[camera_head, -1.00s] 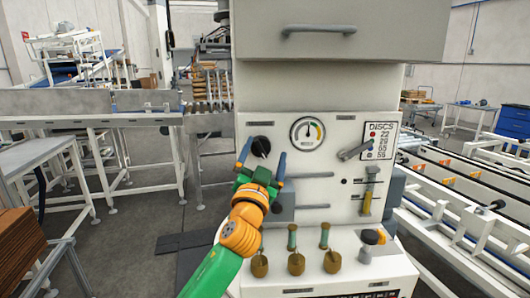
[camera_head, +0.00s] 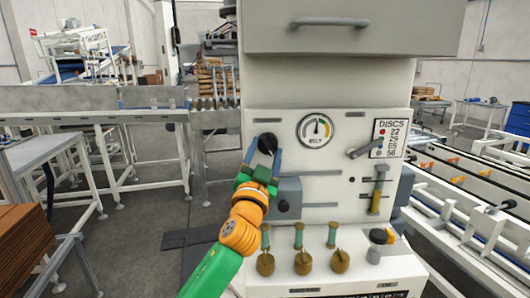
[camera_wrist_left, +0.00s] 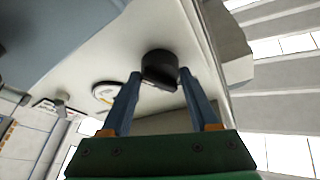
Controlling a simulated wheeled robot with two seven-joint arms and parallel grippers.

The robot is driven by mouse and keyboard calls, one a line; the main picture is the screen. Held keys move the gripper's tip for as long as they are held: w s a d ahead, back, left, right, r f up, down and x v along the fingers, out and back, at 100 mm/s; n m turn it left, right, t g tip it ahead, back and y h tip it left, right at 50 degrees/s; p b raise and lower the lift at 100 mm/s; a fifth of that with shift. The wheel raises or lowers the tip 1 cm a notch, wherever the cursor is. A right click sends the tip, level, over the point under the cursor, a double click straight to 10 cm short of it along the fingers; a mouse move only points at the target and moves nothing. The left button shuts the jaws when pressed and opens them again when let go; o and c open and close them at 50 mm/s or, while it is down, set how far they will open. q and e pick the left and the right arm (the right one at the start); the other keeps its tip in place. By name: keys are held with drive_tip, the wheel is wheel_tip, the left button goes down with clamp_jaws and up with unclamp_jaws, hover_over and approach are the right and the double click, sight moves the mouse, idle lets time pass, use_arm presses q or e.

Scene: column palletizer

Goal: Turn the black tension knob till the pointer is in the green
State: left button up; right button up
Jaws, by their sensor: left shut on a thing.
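The black tension knob (camera_head: 267,142) is on the upper left of the white machine panel, and it also shows in the wrist view (camera_wrist_left: 158,66). My left gripper (camera_head: 264,154) reaches up to it, with its blue fingers on either side. In the wrist view the left gripper (camera_wrist_left: 160,76) is shut on the knob near the fingertips. The round gauge (camera_head: 314,130) is right of the knob. Its pointer stands roughly upright; the coloured bands are too small to tell whether it lies in the green. My right gripper is out of view.
Right of the gauge are a grey lever (camera_head: 365,148) and the DISCS chart (camera_head: 390,138). A roller conveyor (camera_head: 465,190) runs at the right. Stacked brown sheets (camera_head: 22,240) stand at the left.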

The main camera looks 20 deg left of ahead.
use_arm(q)
drive_tip(key=shift+a+r, duration=0.15)
drive_tip(key=shift+r, duration=0.25)
drive_tip(key=shift+r+m+p, duration=0.15)
drive_tip(key=shift+m+p, duration=0.15)
drive_tip(key=shift+p, duration=0.35)
drive_tip(key=m+h+p, duration=0.1)
drive_tip(key=m+p, duration=0.1)
drive_tip(key=p, duration=0.1)
drive_tip(key=m+g+h+p, duration=0.1)
drive_tip(key=m+p, duration=0.2)
drive_tip(key=p, duration=0.1)
drive_tip(key=shift+a+r, duration=0.15)
drive_tip(key=shift+r, duration=0.05)
drive_tip(key=shift+f+m+g+h+p, duration=0.25)
drive_tip(key=shift+m+h+p, duration=0.25)
drive_tip(key=shift+m+p, duration=0.4)
drive_tip(key=shift+f, duration=0.1)
